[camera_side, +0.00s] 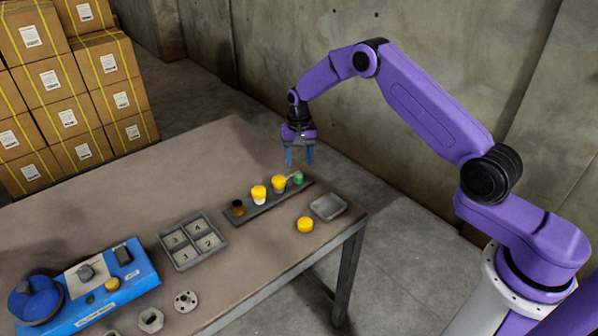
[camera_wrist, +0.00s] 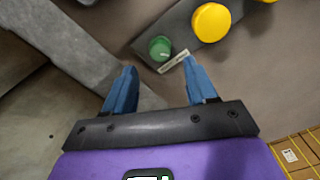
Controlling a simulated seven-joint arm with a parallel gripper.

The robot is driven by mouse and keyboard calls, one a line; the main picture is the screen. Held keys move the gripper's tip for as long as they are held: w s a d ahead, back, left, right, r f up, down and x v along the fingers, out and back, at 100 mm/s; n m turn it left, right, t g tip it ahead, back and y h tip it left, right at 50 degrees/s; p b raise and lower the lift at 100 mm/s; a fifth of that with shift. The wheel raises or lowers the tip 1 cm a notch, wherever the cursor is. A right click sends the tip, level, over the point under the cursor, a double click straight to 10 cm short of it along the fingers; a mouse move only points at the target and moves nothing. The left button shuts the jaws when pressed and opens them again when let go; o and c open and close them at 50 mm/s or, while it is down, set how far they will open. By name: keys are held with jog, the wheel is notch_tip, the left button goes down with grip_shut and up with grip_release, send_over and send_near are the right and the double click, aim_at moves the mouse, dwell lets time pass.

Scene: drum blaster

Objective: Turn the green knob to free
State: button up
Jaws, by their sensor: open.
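The green knob (camera_side: 298,178) sits at the right end of a dark rail on the table. In the wrist view the green knob (camera_wrist: 160,48) shows from above, with a pale pointer line on its top and a light label strip beside it. The wording on the label is too small to read. My gripper (camera_side: 300,160) hangs above the knob end of the rail, fingers pointing down. In the wrist view its two blue fingers (camera_wrist: 160,80) are apart with nothing between them, and the knob lies just beyond the fingertips. They do not appear to touch it.
The dark rail (camera_side: 268,203) also carries yellow-capped knobs (camera_side: 259,192) (camera_side: 279,182) and a brown one (camera_side: 238,207). A grey tray (camera_side: 328,206) and a loose yellow cap (camera_side: 305,224) lie close by. A numbered tray (camera_side: 192,240) and a blue device (camera_side: 90,285) stand further left.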

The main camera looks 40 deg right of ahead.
aim_at(299, 175)
notch_tip(299, 175, down, 6)
jog(key=shift+r, duration=0.1)
dwell(0.4)
jog(key=c, duration=1.1)
jog(key=shift+o, duration=0.2)
jog(key=shift+n, duration=0.7)
jog(key=o, duration=1.1)
jog(key=shift+c, duration=0.2)
